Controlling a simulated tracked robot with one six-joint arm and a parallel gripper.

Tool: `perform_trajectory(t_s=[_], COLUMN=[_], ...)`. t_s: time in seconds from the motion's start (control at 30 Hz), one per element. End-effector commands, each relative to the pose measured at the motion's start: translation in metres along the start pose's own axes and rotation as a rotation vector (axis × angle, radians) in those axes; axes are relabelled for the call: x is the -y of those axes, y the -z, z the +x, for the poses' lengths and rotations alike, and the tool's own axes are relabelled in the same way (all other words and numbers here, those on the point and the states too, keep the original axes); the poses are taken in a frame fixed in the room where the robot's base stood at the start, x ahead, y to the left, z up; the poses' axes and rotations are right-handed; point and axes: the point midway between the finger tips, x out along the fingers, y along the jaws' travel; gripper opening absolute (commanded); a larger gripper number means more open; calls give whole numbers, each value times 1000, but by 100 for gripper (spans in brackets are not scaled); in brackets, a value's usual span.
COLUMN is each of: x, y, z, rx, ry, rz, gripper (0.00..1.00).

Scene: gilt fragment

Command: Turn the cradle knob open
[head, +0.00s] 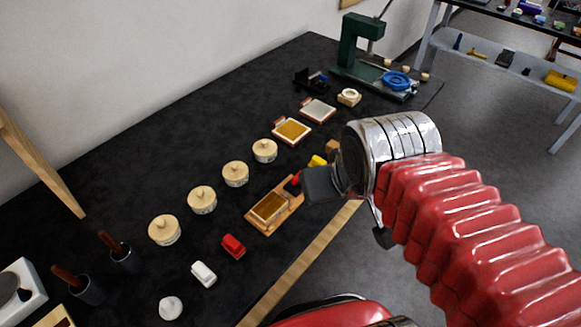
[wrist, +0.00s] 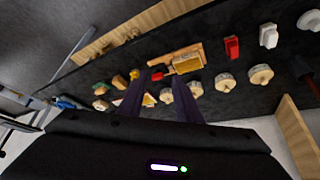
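The cradle (head: 269,207) is a wooden holder with a gold panel in it, lying near the bench's front edge; it also shows in the wrist view (wrist: 186,63). A small red knob (head: 297,178) sits at its end nearest my gripper. My gripper (head: 318,186) is beside that end, and its dark finger partly covers the knob. In the wrist view my gripper (wrist: 163,74) has its two fingers apart, with the red knob (wrist: 157,76) appearing in the gap between them. I cannot tell whether a finger touches the knob.
Several round wooden pots (head: 235,174) stand in a row behind the cradle. A red block (head: 233,246) and a white block (head: 203,274) lie to its left. A yellow piece (head: 317,161) is just beyond my gripper. A green press (head: 358,50) stands at the far end.

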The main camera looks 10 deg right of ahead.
Motion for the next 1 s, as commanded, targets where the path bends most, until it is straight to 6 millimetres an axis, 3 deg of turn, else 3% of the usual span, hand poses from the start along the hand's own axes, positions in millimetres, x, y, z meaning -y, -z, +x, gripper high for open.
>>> perform_trajectory(t_s=[0.2, 0.47, 1.0], x=[0, 0, 5], y=[0, 8, 81], z=[0, 0, 24], rx=[0, 22, 228], ry=[0, 0, 32], rz=[0, -25, -281], gripper=[31, 50, 52])
